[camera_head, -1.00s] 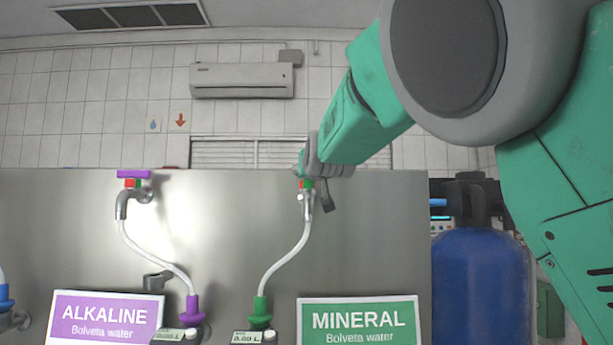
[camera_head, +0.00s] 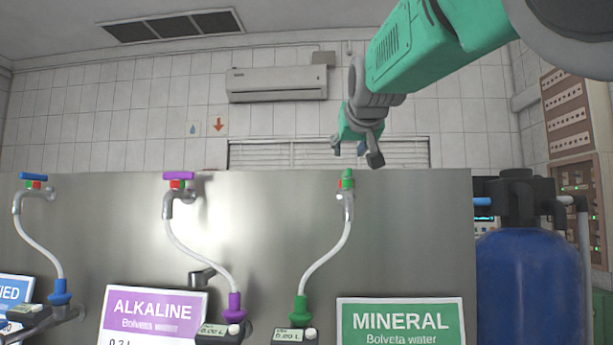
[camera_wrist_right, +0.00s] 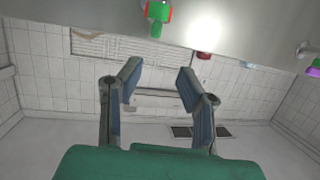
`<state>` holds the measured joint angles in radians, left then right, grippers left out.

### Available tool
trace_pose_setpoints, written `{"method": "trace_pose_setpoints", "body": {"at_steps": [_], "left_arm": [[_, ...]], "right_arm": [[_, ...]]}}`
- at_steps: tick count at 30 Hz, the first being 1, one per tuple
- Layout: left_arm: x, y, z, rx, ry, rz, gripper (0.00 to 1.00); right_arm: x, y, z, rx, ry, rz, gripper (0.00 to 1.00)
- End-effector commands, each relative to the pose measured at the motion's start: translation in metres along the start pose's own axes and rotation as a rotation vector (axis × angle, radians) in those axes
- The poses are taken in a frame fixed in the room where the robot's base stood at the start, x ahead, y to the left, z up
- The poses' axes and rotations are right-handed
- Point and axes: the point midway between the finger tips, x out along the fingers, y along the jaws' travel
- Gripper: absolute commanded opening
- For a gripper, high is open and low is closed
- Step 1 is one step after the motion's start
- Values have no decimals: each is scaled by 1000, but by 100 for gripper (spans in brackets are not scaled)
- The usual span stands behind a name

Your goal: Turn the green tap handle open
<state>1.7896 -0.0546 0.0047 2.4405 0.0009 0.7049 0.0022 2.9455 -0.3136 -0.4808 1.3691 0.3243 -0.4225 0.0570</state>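The green tap handle (camera_head: 347,179) sits on top of the mineral tap at the upper edge of the steel panel. It looks narrow and end-on in the head view, while the purple and blue handles lie crosswise. The handle also shows at the top of the right wrist view (camera_wrist_right: 156,27), beside a red part. My right gripper (camera_head: 357,150) is above the handle and apart from it. In the right wrist view its two fingers (camera_wrist_right: 158,72) are spread with nothing between them. My left gripper is not in view.
The steel panel (camera_head: 260,215) also carries a purple tap handle (camera_head: 179,176) and a blue one (camera_head: 33,177) to the left. A white hose (camera_head: 325,262) hangs from the mineral tap. A blue tank (camera_head: 530,280) stands at the right. The space above the panel is open.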

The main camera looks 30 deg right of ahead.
Motion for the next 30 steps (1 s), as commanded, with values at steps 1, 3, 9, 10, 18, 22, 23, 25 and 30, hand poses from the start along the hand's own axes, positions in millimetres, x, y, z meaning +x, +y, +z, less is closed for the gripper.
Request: {"method": "trace_pose_setpoints", "body": {"at_steps": [1, 3, 9, 10, 18, 22, 23, 25, 30], "left_arm": [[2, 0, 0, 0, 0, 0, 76], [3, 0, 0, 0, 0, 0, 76], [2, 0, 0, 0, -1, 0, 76], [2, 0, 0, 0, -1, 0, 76], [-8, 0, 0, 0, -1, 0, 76], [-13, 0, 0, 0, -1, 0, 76], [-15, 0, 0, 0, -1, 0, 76], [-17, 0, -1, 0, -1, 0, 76], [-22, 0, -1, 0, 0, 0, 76]], "right_arm": [[-9, 2, -5, 0, -30, 5, 32], [-18, 4, -8, 1, -73, 15, 32], [-23, 6, -8, 2, -127, 30, 32], [-20, 6, -7, 2, -129, 30, 32], [31, 8, -1, 1, -128, 31, 32], [58, 9, 2, 1, -127, 31, 32], [63, 9, 2, 1, -127, 31, 32], [76, 10, 4, 1, -126, 31, 32], [97, 10, 6, 2, -124, 30, 32]]}}
